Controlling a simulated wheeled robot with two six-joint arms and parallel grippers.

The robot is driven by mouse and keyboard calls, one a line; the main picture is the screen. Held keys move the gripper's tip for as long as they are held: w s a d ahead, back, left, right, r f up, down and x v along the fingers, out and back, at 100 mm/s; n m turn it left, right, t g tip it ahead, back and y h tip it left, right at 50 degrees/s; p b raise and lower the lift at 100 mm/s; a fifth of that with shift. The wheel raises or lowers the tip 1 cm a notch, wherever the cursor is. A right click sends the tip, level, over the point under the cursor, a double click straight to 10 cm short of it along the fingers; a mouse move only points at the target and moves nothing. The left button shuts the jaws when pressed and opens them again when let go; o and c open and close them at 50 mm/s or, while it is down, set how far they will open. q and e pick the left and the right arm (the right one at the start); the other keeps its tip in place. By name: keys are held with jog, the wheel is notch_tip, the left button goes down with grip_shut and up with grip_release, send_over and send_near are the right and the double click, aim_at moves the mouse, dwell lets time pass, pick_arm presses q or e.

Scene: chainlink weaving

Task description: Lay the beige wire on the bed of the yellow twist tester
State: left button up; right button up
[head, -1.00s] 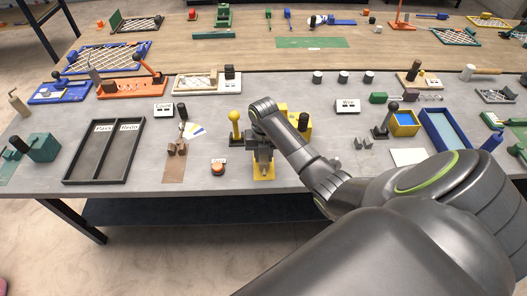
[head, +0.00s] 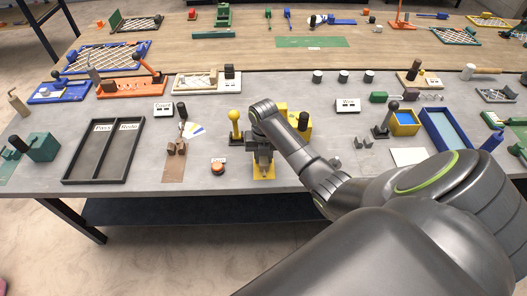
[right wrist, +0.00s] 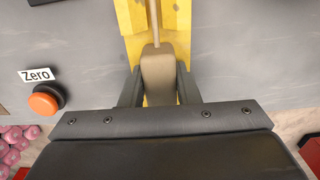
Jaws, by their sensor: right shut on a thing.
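The yellow twist tester (head: 294,119) stands on the grey table near its front edge, partly hidden behind my right arm. Its yellow bed (head: 264,174) shows below my gripper and also in the right wrist view (right wrist: 132,20). My right gripper (head: 263,158) is over the bed. In the right wrist view the gripper (right wrist: 158,88) is shut on the beige block-like end of the beige wire (right wrist: 158,72). The thin part of the wire runs up the picture along the bed. I cannot tell whether it touches the bed. My left gripper is not in view.
An orange button (head: 217,168) labelled Zero (right wrist: 35,74) sits left of the bed. A dark two-part tray (head: 104,150) lies further left. Bare table lies between the button and the tray's neighbours.

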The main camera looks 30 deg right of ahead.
jog(key=shift+f, duration=0.15)
jog(key=o, duration=1.1)
notch_tip(320, 180, up, 8)
jog(key=shift+w+r+b, duration=0.1)
jog(key=shift+b, duration=0.6)
jog(key=shift+r+p, duration=3.8)
jog(key=shift+r, duration=0.8)
jog(key=shift+f, duration=0.1)
